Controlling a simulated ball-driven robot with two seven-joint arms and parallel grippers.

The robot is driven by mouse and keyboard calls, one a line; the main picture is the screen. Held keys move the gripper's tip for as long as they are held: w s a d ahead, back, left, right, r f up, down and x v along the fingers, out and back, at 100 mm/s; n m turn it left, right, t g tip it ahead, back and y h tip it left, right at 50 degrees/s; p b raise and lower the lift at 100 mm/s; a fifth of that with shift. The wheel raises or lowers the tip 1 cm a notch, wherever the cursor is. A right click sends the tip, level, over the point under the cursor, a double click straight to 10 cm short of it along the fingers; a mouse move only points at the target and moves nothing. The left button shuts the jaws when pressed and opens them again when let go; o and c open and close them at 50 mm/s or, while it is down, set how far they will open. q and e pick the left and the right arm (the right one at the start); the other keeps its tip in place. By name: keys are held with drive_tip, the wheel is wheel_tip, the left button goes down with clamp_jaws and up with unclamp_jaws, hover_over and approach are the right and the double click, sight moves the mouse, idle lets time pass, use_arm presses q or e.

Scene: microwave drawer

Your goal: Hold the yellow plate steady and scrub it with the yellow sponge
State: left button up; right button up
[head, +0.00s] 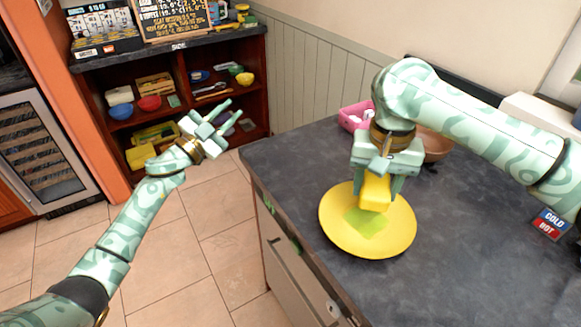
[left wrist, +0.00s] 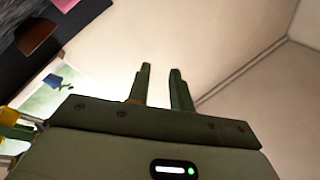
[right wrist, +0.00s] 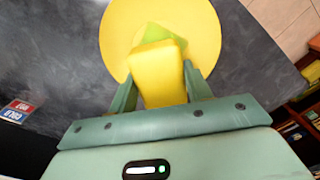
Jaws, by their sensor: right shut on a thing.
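The yellow plate (head: 340,236) lies flat on the dark counter near its front left edge. A yellow-green patch (head: 368,222) shows on the plate's middle. My right gripper (head: 383,188) is above the plate, shut on the yellow sponge (head: 375,192). In the right wrist view the sponge (right wrist: 160,75) sits between the fingers and reaches over the plate (right wrist: 120,35); I cannot tell whether it touches. My left gripper (head: 222,118) is open and empty, raised off to the left over the floor, away from the plate. In the left wrist view its fingers (left wrist: 160,85) are apart with nothing between.
A pink container (head: 353,117) and a brown bowl (head: 435,146) stand at the back of the counter (head: 470,240). A cold/hot label (head: 550,222) is at the right. A shelf unit (head: 175,62) with dishes stands at the back left. Counter right of the plate is clear.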

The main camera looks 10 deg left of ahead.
use_arm(q)
drive_tip(key=s+d+r+m+g+h, duration=0.1)
drive_tip(key=d+r+m+h, duration=0.15)
drive_tip(key=r, duration=0.35)
drive_tip(key=s+d+r+m+g+h, duration=0.1)
drive_tip(key=d+r+m+g+h, duration=0.1)
drive_tip(key=r+m+h, duration=0.3)
drive_tip(key=s+d+r+m+g, duration=0.2)
drive_tip(key=d+r+m+g, duration=0.2)
drive_tip(key=d+r, duration=0.1)
drive_tip(key=m+g+y, duration=0.6)
drive_tip(key=m+g, duration=0.2)
drive_tip(key=g, duration=0.2)
hover_over(328, 211)
drive_tip(key=a, duration=0.5)
wheel_tip(328, 211, down, 9)
wheel_tip(328, 211, down, 6)
drive_tip(key=s+a+f+y, duration=0.1)
drive_tip(key=s+a+y, duration=0.1)
drive_tip(key=y, duration=0.2)
drive_tip(key=shift+m, duration=0.25)
drive_tip(key=x, duration=1.1)
drive_tip(key=shift+f, duration=0.15)
